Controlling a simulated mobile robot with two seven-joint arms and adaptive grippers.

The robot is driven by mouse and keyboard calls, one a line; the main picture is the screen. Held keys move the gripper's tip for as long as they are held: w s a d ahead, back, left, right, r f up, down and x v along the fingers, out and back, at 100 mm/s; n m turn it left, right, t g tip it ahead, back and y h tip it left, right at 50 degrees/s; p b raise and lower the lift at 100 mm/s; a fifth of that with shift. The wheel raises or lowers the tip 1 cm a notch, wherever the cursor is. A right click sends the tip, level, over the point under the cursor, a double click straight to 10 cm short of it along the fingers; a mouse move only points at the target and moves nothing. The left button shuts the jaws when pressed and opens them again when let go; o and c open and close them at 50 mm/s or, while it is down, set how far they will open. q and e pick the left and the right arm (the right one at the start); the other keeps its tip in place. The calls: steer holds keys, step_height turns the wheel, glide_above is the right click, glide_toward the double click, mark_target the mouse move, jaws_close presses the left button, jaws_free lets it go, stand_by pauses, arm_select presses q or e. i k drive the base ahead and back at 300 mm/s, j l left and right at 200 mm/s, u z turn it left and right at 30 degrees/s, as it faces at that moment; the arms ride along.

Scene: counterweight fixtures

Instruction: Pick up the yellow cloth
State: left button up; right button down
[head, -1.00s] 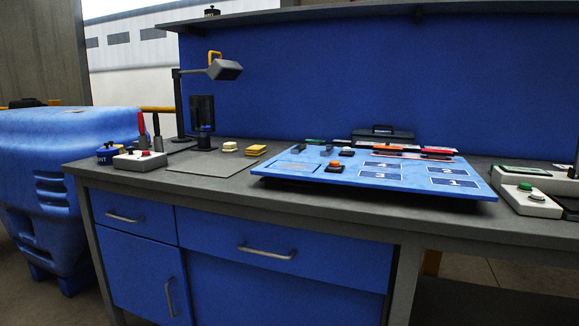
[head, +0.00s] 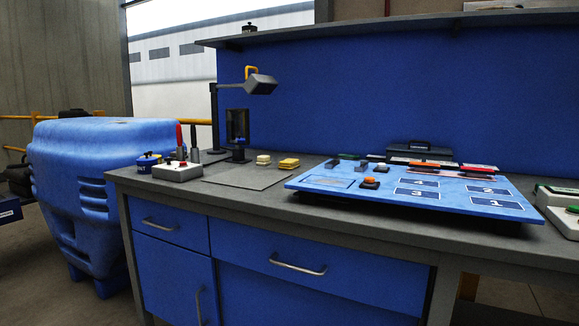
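A small yellow block-like item (head: 289,163), probably the folded yellow cloth, lies on the workbench (head: 330,211) at the back right edge of a thin grey mat (head: 238,181). A paler, cream item (head: 263,160) sits just left of it, apart from it. Neither of my grippers shows in the head view.
A blue board with numbered fields (head: 340,193) lies right of the mat. A white box with a red button (head: 177,173), a blue pot (head: 147,161) and a lamp (head: 261,84) stand on the left. A large blue container (head: 105,165) stands left of the bench.

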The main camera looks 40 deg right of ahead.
mark_target(288, 164)
steer(key=z, duration=0.8)
steer(key=j+z, duration=0.1)
steer(key=z, duration=0.3)
steer(key=i+j+z, duration=0.1)
steer(key=z, duration=0.25)
steer(key=j+z, duration=0.15)
steer(key=z, duration=0.25)
steer(key=j+z, duration=0.15)
steer(key=z, duration=0.25)
steer(key=j+z, duration=0.3)
steer(key=k+j+z, duration=0.15)
steer(key=j+z, duration=0.2)
steer(key=k+j+z, duration=0.15)
steer(key=j+z, duration=0.15)
steer(key=k+j+z, duration=0.25)
steer(key=j, duration=0.25)
steer(key=k+j+z, duration=0.2)
steer(key=k+j, duration=0.15)
